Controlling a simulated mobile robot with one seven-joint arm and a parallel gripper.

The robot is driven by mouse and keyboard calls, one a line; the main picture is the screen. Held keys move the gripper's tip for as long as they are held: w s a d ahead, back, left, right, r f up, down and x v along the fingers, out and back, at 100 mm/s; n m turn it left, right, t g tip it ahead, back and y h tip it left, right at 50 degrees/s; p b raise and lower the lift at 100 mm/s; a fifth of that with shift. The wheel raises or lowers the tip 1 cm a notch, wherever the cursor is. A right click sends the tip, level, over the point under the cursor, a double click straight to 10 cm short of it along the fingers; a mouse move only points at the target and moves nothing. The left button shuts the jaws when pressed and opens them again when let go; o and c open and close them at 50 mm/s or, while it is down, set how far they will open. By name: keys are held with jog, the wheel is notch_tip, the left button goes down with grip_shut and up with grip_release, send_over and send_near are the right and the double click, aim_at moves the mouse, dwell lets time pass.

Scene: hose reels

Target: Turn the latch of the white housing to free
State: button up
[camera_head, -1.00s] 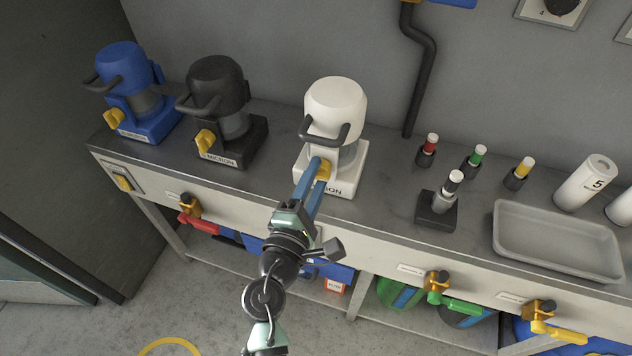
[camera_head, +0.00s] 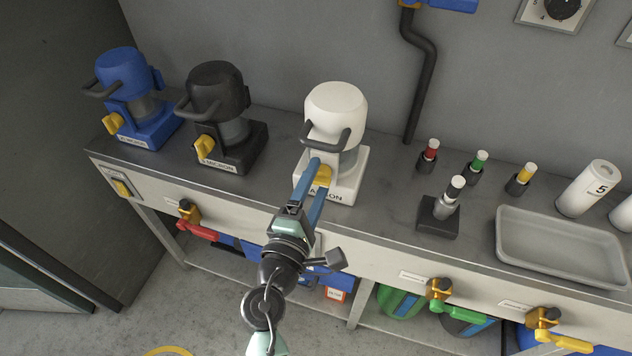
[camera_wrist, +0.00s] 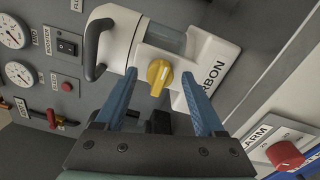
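The white housing (camera_head: 335,112) stands on the bench on a white base labelled CARBON, with a dark grey handle at its front. Its yellow latch (camera_head: 323,175) is on the front of the base. In the wrist view the latch (camera_wrist: 159,76) is a yellow knob with a raised grip, facing me. My gripper (camera_head: 317,180) is in front of the latch, fingers apart. In the wrist view my gripper (camera_wrist: 160,98) has its blue fingers on either side of the latch, with visible gaps; the latch sits at or just beyond the fingertips. Nothing is held.
A black housing (camera_head: 215,88) and a blue housing (camera_head: 124,75) with yellow latches stand left. Right are small coloured-top cylinders, a dark stand (camera_head: 439,215) and a grey tray (camera_head: 505,245). A red knob (camera_wrist: 285,155) shows at the wrist view's right.

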jog(key=b+v, duration=0.1)
jog(key=v, duration=1.2)
dwell(0.4)
